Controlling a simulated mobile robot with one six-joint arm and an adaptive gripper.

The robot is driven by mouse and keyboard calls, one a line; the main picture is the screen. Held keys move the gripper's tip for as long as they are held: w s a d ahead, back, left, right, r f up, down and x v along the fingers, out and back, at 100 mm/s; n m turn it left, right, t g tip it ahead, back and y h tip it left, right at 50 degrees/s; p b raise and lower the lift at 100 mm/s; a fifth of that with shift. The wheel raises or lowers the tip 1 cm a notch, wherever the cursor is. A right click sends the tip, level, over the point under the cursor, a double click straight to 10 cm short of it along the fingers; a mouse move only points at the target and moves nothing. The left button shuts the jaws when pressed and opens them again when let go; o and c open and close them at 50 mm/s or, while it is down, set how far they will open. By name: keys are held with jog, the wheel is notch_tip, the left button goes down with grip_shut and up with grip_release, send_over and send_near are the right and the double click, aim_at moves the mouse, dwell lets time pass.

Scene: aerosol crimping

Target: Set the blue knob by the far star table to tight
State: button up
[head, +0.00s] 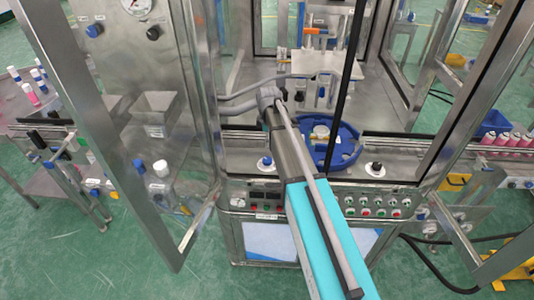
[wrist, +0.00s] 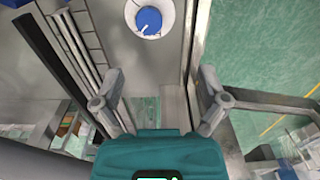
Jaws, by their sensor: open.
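In the wrist view a blue knob (wrist: 149,20) on a round white base sits at the top, beyond my fingertips. My gripper (wrist: 160,88) is open and empty, its two fingers spread wide and apart from the knob. In the head view a blue knob (head: 266,161) on a white base stands on the steel deck left of the blue star table (head: 340,158). I cannot tell whether both views show the same knob, nor how it is set. My arm covers part of the star table, and my fingers are not clear in the head view.
A black knob (head: 376,167) stands right of the star table. Steel-framed door panels (head: 165,195) stand at the left and right. A button panel (head: 378,207) is on the front. Pink cans (head: 505,140) stand on the right conveyor. Green floor is free at the front left.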

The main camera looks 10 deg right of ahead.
aim_at(267, 160)
jog(key=shift+w+r+n, duration=0.5)
jog(key=shift+w+n, duration=0.1)
jog(key=shift+w, duration=0.3)
jog(key=shift+f, duration=0.2)
notch_tip(267, 160, down, 13)
jog(key=b, duration=1.3)
jog(key=shift+f, duration=0.2)
jog(key=c, duration=1.1)
jog(key=shift+c, duration=0.2)
